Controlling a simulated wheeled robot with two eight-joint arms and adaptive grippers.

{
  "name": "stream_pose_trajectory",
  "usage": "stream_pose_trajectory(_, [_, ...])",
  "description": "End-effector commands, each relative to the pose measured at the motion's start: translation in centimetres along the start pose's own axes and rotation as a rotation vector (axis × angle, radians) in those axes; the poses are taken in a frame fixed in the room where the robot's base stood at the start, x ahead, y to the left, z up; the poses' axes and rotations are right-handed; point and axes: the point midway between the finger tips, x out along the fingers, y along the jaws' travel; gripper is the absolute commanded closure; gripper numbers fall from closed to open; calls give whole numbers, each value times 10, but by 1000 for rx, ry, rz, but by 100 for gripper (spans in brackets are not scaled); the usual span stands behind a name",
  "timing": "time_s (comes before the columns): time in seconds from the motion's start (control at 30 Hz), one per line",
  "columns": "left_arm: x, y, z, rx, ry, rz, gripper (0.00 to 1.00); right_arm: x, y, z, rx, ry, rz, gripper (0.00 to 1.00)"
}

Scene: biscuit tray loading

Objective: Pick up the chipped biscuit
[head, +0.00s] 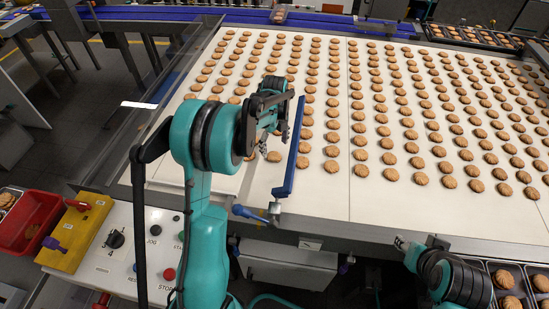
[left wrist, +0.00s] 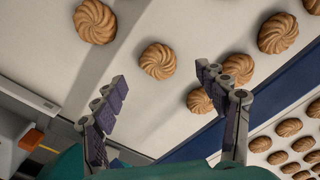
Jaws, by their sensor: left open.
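Many round ridged biscuits lie in rows on the white belt (head: 335,195). My left gripper (head: 268,132) is open and empty over the belt, left of the blue bar. In the left wrist view, a whole-looking biscuit (left wrist: 158,61) lies beyond and between the open fingertips (left wrist: 162,80). Another biscuit (left wrist: 200,100) is partly hidden behind the right finger. A biscuit also shows just below the gripper in the head view (head: 274,157). I cannot tell which biscuit is chipped. Part of my right arm's end (head: 405,246) shows at the lower right; its jaw state is unclear.
A blue bar (head: 289,165) stands along the belt, close right of my left gripper. A red bin (head: 30,220) and a control panel (head: 150,250) are at the lower left. Trays with biscuits (head: 510,285) stand at the lower right.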

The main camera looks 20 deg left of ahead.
Motion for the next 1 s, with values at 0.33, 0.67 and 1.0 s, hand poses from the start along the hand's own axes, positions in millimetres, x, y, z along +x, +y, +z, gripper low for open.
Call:
stream_pose_trajectory(0.33, [41,3,-3,-1,0,0,27,11,0,8,0,0,0,60])
stream_pose_trajectory(0.67, [40,3,-3,-1,0,0,57,10,0,7,0,0,0,60])
stream_pose_trajectory(1.0, [40,4,-3,-1,0,-1,63,10,0,7,0,0,0,60])
